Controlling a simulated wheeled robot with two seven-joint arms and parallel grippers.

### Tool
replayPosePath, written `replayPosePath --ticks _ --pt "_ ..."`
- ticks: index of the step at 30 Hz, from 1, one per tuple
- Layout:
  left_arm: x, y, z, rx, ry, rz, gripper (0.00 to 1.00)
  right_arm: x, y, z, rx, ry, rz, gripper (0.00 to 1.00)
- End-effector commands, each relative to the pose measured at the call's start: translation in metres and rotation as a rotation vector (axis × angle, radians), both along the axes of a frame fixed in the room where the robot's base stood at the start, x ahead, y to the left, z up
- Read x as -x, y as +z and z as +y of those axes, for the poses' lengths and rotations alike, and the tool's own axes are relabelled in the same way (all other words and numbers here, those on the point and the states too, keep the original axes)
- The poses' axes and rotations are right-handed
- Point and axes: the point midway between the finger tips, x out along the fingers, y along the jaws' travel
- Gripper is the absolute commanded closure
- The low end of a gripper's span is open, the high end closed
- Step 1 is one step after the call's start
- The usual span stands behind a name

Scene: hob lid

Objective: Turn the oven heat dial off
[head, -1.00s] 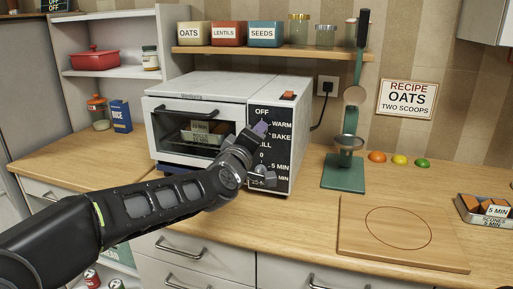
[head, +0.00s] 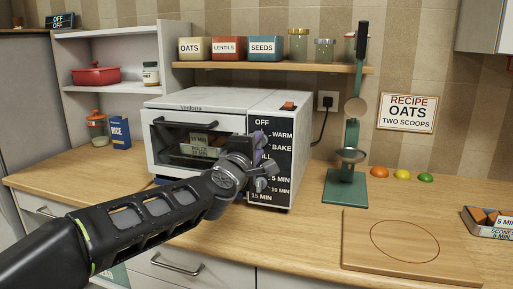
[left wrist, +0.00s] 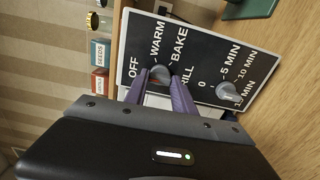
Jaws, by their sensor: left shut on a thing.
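The toaster oven (head: 200,104) stands on the counter with its black dial panel (head: 284,178) facing me. The heat dial (left wrist: 160,73) is the grey knob among OFF, WARM, BAKE and GRILL. My left gripper (left wrist: 163,82) has its purple fingers on either side of this dial and is shut on it. I cannot tell exactly which label the dial points at. In the head view my left gripper (head: 259,148) covers the dial and part of the GRILL label. The timer dial (left wrist: 228,91) sits apart from the fingers, by the minute marks. My right gripper is out of view.
A green stand (head: 346,186) with a scoop is right of the oven. A wooden board (head: 405,262) lies at the front right, near three coloured balls (head: 402,174). A shelf (head: 280,67) with jars and tins hangs above. The oven door is shut.

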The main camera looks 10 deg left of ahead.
Motion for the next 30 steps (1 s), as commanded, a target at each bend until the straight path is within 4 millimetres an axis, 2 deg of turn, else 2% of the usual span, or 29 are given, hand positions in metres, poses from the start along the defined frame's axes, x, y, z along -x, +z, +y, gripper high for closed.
replayPosePath --ticks 6,7,14,23,26,30 --pt "0.000 -0.001 0.000 0.003 0.000 0.001 1.00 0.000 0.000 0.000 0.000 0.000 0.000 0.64" --pt "0.000 -0.001 0.000 0.003 0.000 0.001 0.67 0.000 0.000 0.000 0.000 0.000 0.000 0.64" --pt "0.000 0.000 0.000 0.001 0.000 0.001 0.48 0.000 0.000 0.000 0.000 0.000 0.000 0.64" --pt "0.002 0.000 0.000 0.000 0.000 0.000 0.47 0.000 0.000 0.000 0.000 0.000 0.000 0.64" --pt "0.008 0.000 0.001 0.000 0.000 0.000 0.47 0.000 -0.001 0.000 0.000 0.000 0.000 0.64" --pt "0.027 0.000 0.002 0.000 0.000 -0.001 0.47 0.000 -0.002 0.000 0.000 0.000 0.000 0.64"
